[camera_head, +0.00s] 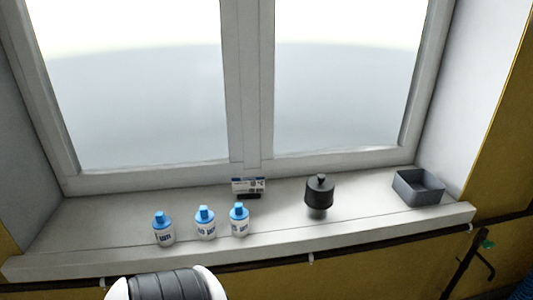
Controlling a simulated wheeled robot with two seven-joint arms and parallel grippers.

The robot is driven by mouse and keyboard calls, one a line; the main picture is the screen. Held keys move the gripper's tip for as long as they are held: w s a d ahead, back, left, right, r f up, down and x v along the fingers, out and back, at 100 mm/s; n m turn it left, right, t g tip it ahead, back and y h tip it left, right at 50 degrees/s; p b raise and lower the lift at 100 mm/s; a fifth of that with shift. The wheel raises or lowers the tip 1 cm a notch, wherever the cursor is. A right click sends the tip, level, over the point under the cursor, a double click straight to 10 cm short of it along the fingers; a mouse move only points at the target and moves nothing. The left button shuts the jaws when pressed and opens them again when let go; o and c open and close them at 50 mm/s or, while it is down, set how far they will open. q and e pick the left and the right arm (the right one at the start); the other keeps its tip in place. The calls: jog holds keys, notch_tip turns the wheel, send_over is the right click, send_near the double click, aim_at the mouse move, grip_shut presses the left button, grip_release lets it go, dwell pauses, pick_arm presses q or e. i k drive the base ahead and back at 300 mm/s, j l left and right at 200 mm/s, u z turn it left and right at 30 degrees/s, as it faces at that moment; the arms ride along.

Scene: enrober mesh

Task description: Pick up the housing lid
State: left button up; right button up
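A dark, round, cylinder-shaped piece with a small knob on top, which looks like the housing lid (319,192), is on the windowsill (275,214), right of the middle. It is upright, with a darker patch at its foot. I cannot tell whether it is one piece or a lid on a body. Neither of my grippers shows in the head view. A white and grey rounded part at the bottom edge, left of the middle, looks like part of my own arm.
Three white bottles with blue caps (205,223) stand on the sill to the left. A small label card (248,185) stands behind them by the window frame. An open grey bin (419,188) is at the right end. The sill between bin and dark piece is clear.

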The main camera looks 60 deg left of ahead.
aim_at(320, 189)
jog(key=u, duration=1.55)
